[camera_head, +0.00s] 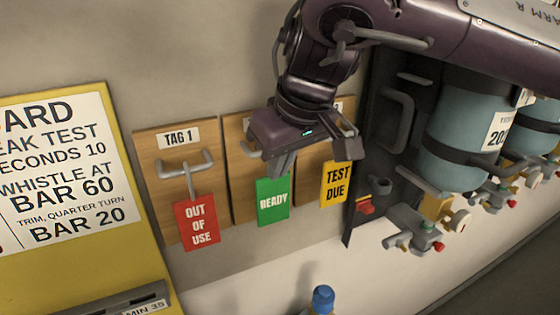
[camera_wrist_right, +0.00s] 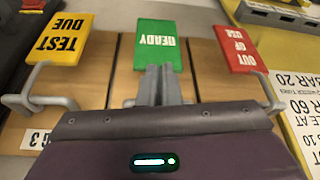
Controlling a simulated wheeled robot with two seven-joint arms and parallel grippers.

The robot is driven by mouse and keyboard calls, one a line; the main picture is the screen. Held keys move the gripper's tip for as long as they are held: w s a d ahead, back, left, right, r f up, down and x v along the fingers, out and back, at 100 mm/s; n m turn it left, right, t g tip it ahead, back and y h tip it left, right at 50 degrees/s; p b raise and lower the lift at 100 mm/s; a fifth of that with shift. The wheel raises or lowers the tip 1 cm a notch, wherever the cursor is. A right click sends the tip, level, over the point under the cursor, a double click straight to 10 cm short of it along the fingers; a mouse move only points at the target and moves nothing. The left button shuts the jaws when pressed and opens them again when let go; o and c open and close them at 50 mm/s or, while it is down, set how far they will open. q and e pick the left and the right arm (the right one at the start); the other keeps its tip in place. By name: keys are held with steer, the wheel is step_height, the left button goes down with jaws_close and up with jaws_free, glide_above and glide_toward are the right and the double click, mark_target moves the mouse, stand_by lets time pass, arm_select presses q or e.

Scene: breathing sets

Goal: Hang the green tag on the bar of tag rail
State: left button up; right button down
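The green READY tag (camera_head: 273,202) is upright at the middle wooden board (camera_head: 237,180) of the tag rail. It shows upside down in the right wrist view (camera_wrist_right: 158,45). My right gripper (camera_head: 281,163) is at the tag's upper end, with its fingers (camera_wrist_right: 157,85) close together on the stem area. The middle bar (camera_wrist_right: 130,103) is mostly hidden behind the fingers. I cannot tell whether the tag's hook rests on that bar. My left gripper is not in view.
A red OUT OF USE tag (camera_head: 197,223) hangs on the left bar (camera_head: 184,165). A yellow TEST DUE tag (camera_head: 336,185) is at the right board. Blue-grey cylinders (camera_head: 460,140) with valves stand on the right. A yellow sign board (camera_head: 110,262) is on the left.

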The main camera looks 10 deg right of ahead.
steer(key=c, duration=1.5)
jaws_free()
steer(key=shift+c, duration=0.2)
